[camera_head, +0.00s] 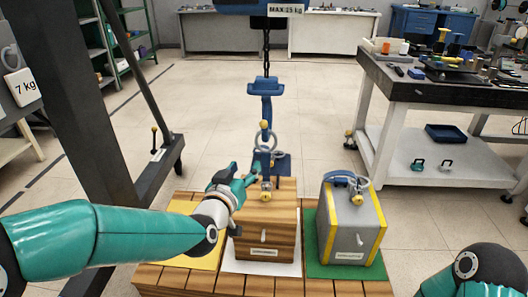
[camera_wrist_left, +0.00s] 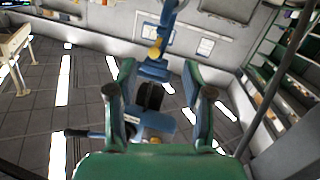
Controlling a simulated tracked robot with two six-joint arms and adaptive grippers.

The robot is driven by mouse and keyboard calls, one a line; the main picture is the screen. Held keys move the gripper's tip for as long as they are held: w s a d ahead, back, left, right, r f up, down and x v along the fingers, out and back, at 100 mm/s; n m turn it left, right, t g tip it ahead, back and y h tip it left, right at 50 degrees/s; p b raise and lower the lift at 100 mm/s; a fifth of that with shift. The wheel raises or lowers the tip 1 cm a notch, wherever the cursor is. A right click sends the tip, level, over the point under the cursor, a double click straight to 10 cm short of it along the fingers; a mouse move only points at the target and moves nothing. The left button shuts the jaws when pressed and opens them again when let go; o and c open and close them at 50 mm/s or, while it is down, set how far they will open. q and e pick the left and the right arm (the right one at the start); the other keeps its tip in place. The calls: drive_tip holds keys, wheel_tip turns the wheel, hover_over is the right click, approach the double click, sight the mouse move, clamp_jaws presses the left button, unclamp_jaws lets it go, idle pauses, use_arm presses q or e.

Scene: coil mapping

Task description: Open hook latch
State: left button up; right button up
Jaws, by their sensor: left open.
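A blue hook (camera_head: 267,105) hangs from a chain over the wooden box (camera_head: 265,240); yellow parts show on it, and I cannot make out the latch's exact position. In the left wrist view the hook (camera_wrist_left: 152,68) hangs ahead, with a yellow part (camera_wrist_left: 155,49) on it. A grey ring (camera_head: 268,141) shows at the hook's lower part, above the box. My left gripper (camera_head: 251,176) is open, just left of the hook's lower end. In the wrist view its two fingers stand apart (camera_wrist_left: 160,75); I cannot tell whether they touch anything. My right gripper is out of view.
A grey box with yellow edges (camera_head: 366,225) stands on a green mat (camera_head: 318,262) at right. A dark post (camera_head: 75,100) rises at left. A cluttered workbench (camera_head: 395,92) stands at back right. Open floor (camera_head: 330,100) lies behind the hook.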

sight(262, 126)
use_arm(q)
drive_tip(key=shift+t, duration=0.7)
drive_tip(key=w+d+r, duration=0.1)
drive_tip(key=w, duration=0.4)
drive_tip(key=w+d+r, duration=0.1)
drive_tip(key=w, duration=0.5)
drive_tip(key=w+d+r, duration=0.1)
drive_tip(key=w, duration=0.4)
drive_tip(key=shift+w+d+r, duration=0.2)
drive_tip(key=shift+w, duration=0.1)
drive_tip(key=shift+c, duration=0.3)
clamp_jaws()
